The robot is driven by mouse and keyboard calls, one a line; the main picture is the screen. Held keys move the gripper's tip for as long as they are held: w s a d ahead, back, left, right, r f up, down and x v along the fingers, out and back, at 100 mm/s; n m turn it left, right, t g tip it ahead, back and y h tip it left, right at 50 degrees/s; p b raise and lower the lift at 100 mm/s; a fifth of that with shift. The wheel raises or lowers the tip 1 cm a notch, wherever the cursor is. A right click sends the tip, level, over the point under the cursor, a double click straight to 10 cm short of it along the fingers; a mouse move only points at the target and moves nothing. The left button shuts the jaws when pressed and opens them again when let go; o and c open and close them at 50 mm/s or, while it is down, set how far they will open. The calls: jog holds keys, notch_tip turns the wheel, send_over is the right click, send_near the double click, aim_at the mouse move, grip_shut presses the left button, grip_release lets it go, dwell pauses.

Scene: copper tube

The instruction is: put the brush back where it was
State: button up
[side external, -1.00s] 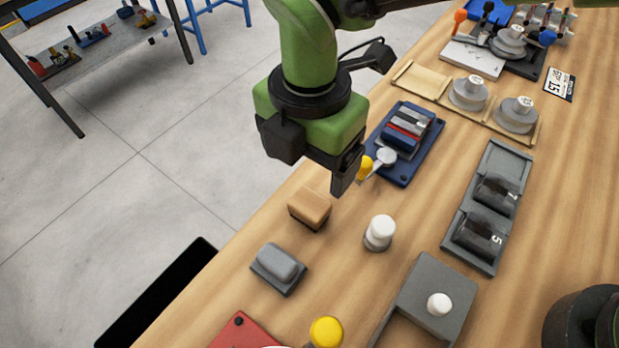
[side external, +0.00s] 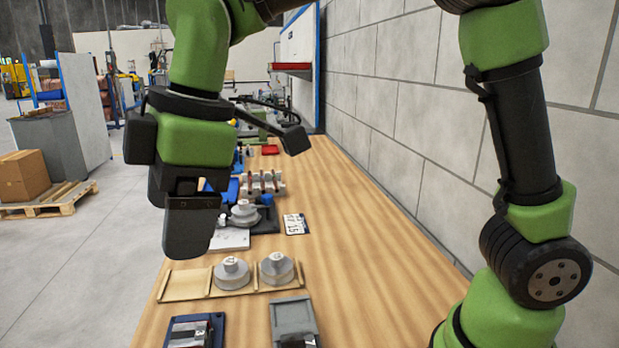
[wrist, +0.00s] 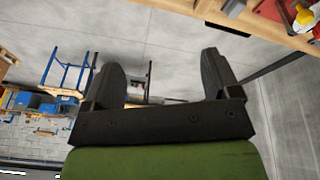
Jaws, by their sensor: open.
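I cannot make out a brush in either current view. My gripper (side external: 190,235) hangs at the left of the side view, in front of the bench's left side. It also shows in the wrist view (wrist: 162,68), with its two dark fingers spread wide. Only grey floor and distant items show between the fingers, so it is open and empty.
The wooden bench (side external: 365,265) runs away from the camera. A wooden tray (side external: 184,284) holds grey weights; a grey holder (side external: 292,318) and a blue tray (side external: 195,333) are at the front. A yellow knob (wrist: 303,15) shows by the bench edge. A block wall stands right.

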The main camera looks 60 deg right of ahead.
jog(key=s+d+r+m+t, duration=0.1)
jog(key=s+d+m+t, duration=0.4)
jog(key=s+d+m, duration=0.9)
jog(key=d+m, duration=0.1)
jog(key=m, duration=0.3)
jog(key=shift+s+r, duration=0.3)
